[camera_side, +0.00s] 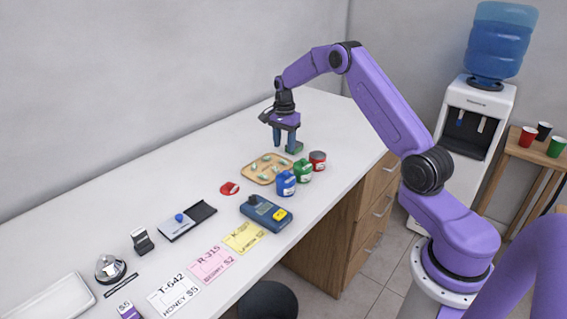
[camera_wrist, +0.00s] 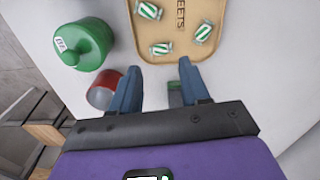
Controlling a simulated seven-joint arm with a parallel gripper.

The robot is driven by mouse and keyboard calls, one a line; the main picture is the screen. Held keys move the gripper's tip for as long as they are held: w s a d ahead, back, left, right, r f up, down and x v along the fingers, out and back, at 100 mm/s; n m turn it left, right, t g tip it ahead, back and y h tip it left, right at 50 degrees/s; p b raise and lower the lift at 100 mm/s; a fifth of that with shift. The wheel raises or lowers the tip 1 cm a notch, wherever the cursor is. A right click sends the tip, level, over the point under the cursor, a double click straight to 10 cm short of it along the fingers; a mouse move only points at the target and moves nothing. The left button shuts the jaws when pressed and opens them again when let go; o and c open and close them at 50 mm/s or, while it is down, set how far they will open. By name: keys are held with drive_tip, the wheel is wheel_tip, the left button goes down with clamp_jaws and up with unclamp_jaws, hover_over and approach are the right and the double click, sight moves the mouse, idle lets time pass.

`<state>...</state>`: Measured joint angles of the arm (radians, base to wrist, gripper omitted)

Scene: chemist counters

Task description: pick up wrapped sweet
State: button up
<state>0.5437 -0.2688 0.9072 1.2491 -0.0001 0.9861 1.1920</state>
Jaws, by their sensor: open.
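Several wrapped sweets, white with green stripes, lie on a tan tray (camera_side: 246,173). In the wrist view I see one sweet at the tray's upper left (camera_wrist: 149,11), one near its lower edge (camera_wrist: 160,48) and one at its right (camera_wrist: 204,31). They show small in the side view. My gripper (camera_side: 287,147) points down over the counter just beyond the tray. In the wrist view its fingers (camera_wrist: 159,68) are apart, with no sweet between them, below the tray's near edge. A small dark green block (camera_wrist: 175,94) is partly hidden beside the right finger.
A red tin (camera_side: 317,163), a green jar (camera_side: 302,172) and a blue jar (camera_side: 286,184) stand beside the tray. The red tin is close to my left finger in the wrist view. A blue card terminal (camera_side: 262,212) lies nearer. The counter behind the tray is clear.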

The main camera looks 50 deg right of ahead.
sight(283, 162)
drive_tip(key=shift+a+f, duration=0.1)
drive_tip(key=shift+f, duration=2.75)
drive_tip(key=shift+c, duration=0.4)
drive_tip(key=c, duration=0.7)
